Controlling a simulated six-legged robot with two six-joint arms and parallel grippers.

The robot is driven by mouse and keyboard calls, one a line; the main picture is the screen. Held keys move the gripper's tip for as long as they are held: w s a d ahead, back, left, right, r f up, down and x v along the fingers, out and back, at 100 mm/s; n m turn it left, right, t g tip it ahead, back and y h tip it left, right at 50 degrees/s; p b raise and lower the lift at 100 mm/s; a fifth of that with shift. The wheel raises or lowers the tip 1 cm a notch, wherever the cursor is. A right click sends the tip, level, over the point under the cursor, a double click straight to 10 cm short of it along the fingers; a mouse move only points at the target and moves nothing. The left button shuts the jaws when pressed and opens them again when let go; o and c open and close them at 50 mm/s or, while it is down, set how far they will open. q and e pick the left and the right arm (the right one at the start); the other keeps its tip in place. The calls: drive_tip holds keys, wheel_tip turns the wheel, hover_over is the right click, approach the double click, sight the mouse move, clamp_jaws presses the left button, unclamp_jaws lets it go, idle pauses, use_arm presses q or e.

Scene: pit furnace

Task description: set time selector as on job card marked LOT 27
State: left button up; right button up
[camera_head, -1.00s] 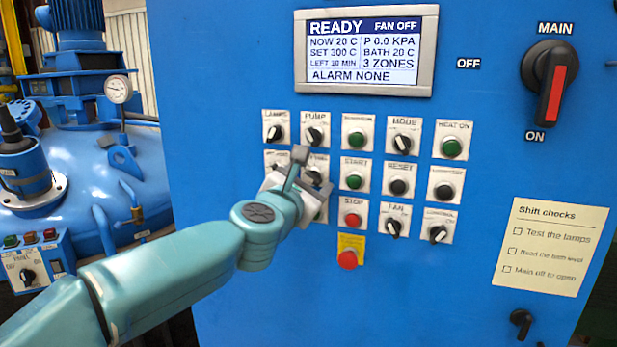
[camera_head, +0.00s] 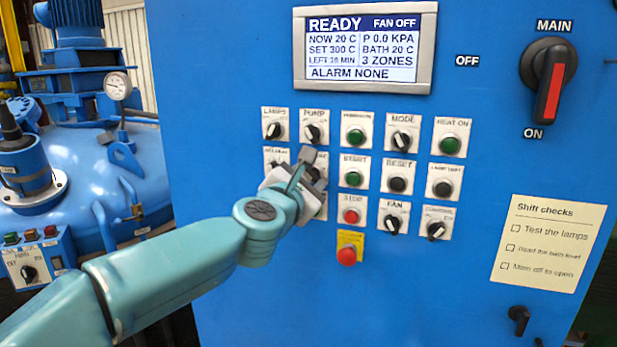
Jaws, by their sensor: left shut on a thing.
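My left gripper (camera_head: 311,172) is at the blue panel (camera_head: 440,300), in the second row of controls below the PUMP switch. It is shut on a small selector knob (camera_head: 317,179) there. The gripper covers most of that knob and its plate, and the label is too hidden to read surely. The display (camera_head: 362,50) reads READY, FAN OFF, SET 300 C and a LEFT line in minutes whose number is blurred. No card marked LOT 27 shows. My right gripper is not in view.
Close around the gripper are the PUMP switch (camera_head: 313,133), the green START button (camera_head: 353,179), the red STOP button (camera_head: 351,216) and a red button on yellow (camera_head: 347,255). A Shift checks card (camera_head: 548,243) and the MAIN switch (camera_head: 549,80) are at right.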

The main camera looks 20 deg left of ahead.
use_arm(q)
drive_tip(key=m+p, duration=0.1)
drive_tip(key=m, duration=0.3)
drive_tip(key=m+p, duration=0.1)
drive_tip(key=m, duration=0.3)
drive_tip(key=m+p, duration=0.1)
drive_tip(key=m, duration=0.3)
drive_tip(key=shift+d+f, duration=0.1)
drive_tip(key=shift+f, duration=0.05)
drive_tip(key=shift+f+m+p, duration=0.1)
drive_tip(key=shift+m+p, duration=0.6)
drive_tip(key=shift+m, duration=1.3)
drive_tip(key=shift+f, duration=0.1)
drive_tip(key=o, duration=1.1)
drive_tip(key=shift+c, duration=0.2)
